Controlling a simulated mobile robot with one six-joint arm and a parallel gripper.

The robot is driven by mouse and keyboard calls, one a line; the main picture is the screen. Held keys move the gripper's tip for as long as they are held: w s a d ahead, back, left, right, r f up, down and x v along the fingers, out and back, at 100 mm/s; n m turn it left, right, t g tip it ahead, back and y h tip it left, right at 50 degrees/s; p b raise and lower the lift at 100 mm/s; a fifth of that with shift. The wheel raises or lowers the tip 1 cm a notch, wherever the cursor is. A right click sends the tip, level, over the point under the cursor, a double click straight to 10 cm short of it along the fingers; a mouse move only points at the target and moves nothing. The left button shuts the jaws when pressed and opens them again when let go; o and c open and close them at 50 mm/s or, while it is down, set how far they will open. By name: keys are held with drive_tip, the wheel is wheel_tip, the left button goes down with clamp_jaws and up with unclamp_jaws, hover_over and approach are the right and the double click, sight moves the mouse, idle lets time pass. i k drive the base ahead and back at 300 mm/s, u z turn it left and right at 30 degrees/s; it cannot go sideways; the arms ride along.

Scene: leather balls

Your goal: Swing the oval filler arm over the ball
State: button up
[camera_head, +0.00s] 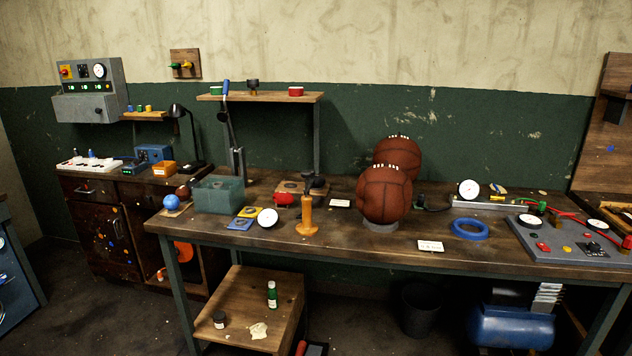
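A brown leather ball (384,196) with white lacing on top sits on a grey ring (381,226) on the workbench. A second laced brown ball (400,155) shows behind it, partly hidden by the front ball. I cannot tell for certain which part is the oval filler arm. A low grey bar (492,206) lies right of the balls, with a white dial gauge (468,189) at its left end. Nothing is seen lying over the top of the front ball. My gripper is not in view.
The wooden workbench (330,240) carries an orange-handled tool (307,215), a blue ring (469,229), a white label card (430,246) and a green bin (218,195). A lever tool (232,130) stands at the back left. A grey gauge panel (570,242) with red hoses is at right.

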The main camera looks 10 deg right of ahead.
sight(311, 180)
drive_tip(key=u, duration=0.1)
drive_tip(key=i, duration=0.9)
drive_tip(key=z, duration=0.1)
